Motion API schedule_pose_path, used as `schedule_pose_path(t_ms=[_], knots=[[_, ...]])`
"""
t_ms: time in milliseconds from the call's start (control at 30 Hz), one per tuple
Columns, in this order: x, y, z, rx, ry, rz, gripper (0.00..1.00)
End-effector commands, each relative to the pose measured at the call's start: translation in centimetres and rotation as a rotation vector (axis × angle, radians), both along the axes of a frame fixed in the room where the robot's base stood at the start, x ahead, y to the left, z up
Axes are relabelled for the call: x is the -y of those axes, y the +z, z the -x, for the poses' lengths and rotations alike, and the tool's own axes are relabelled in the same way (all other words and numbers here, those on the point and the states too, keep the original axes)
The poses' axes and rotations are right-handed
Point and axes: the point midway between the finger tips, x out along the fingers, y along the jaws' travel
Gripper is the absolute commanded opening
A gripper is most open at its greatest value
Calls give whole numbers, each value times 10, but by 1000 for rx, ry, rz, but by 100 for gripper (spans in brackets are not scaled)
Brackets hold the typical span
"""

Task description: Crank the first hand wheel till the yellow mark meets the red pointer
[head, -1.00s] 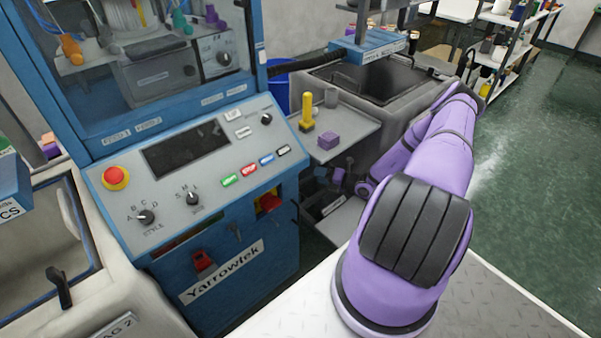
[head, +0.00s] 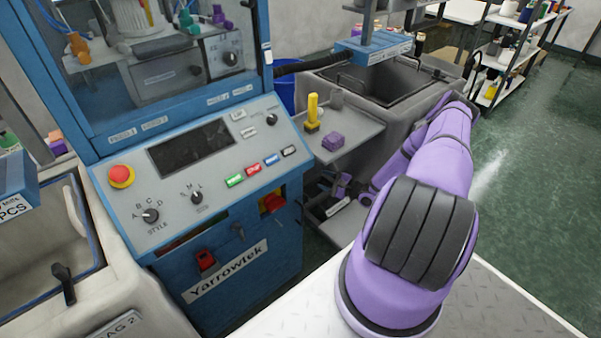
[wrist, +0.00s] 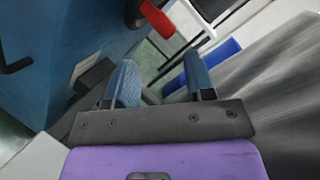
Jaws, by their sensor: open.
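My gripper (wrist: 162,72) is open in the wrist view, with two blue-grey fingers apart and nothing between them. A red handle-like part (wrist: 157,18) on the blue machine lies just beyond the fingertips, apart from them. In the head view, the blue machine (head: 245,285) has one red part (head: 273,203) at its right front and another red part (head: 205,260) lower on its front. I cannot make out a hand wheel, a yellow mark or a red pointer in either view. My purple arm reaches down past the machine's right side, and my fingers cannot be made out there.
A grey shelf (head: 360,136) beside the machine bears a yellow upright piece (head: 312,112) and a purple block (head: 333,140). A grey bin (head: 400,84) stands behind it. A blue cylinder (wrist: 222,52) shows in the wrist view. Green floor (head: 535,170) is open at right.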

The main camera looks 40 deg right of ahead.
Motion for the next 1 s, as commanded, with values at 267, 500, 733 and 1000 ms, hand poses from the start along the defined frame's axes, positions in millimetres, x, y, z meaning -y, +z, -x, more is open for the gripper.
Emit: schedule_pose_path(t_ms=[267,500,733,1000], knots=[[-1,-3,2,238,-6,447,49],[-2,-3,2,326,-12,617,49],[-11,-3,-17,332,-11,628,49],[-31,-1,-60,332,-10,627,49]])
